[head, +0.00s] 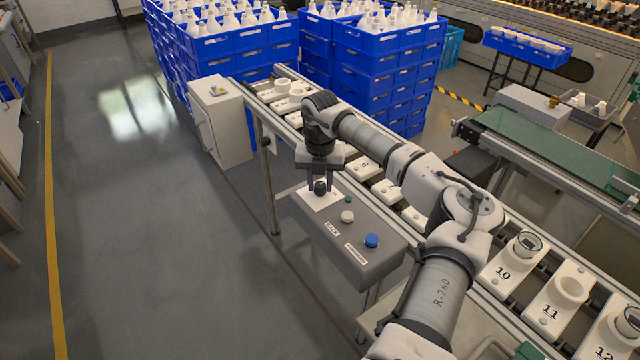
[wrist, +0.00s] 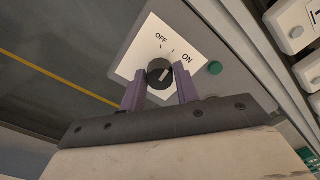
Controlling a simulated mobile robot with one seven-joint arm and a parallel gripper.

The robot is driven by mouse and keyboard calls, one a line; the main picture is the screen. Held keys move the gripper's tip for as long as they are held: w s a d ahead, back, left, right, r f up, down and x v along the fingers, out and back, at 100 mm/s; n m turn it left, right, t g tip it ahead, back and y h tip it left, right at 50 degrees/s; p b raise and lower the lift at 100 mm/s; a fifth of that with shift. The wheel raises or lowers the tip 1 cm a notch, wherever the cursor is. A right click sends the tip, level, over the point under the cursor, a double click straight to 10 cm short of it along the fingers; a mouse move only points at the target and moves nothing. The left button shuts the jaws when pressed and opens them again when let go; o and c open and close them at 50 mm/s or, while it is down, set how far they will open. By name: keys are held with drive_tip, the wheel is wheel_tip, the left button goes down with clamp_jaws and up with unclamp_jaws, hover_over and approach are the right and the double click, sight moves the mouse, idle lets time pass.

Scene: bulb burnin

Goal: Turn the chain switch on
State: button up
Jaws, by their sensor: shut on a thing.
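The chain switch is a black round knob (wrist: 159,75) on a white plate (wrist: 132,58) marked OFF and ON. In the wrist view its light pointer line slants up and to the right, towards the ON side. My gripper (wrist: 160,87) has its two purple fingers on either side of the knob, shut on it. In the head view the knob (head: 320,187) sits at the far end of the grey control box (head: 372,262), with my gripper (head: 320,184) coming down on it from above. The fingertips are partly hidden there.
The box also carries a green button (wrist: 215,68), a white button (head: 347,216) and a blue button (head: 371,240). Beside it runs a conveyor with numbered white carriers (head: 503,272). Blue crates (head: 375,75) of bulbs stand behind. The floor at left is clear.

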sight(320, 184)
drive_tip(key=m+b, duration=0.1)
drive_tip(key=m, duration=0.3)
drive_tip(key=shift+m, duration=0.3)
drive_tip(key=shift+m+b, duration=0.6)
drive_tip(key=shift+m, duration=1.1)
drive_tip(key=o, duration=1)
drive_tip(key=shift+c, duration=0.2)
wheel_tip(320, 184, up, 14)
drive_tip(key=b, duration=0.2)
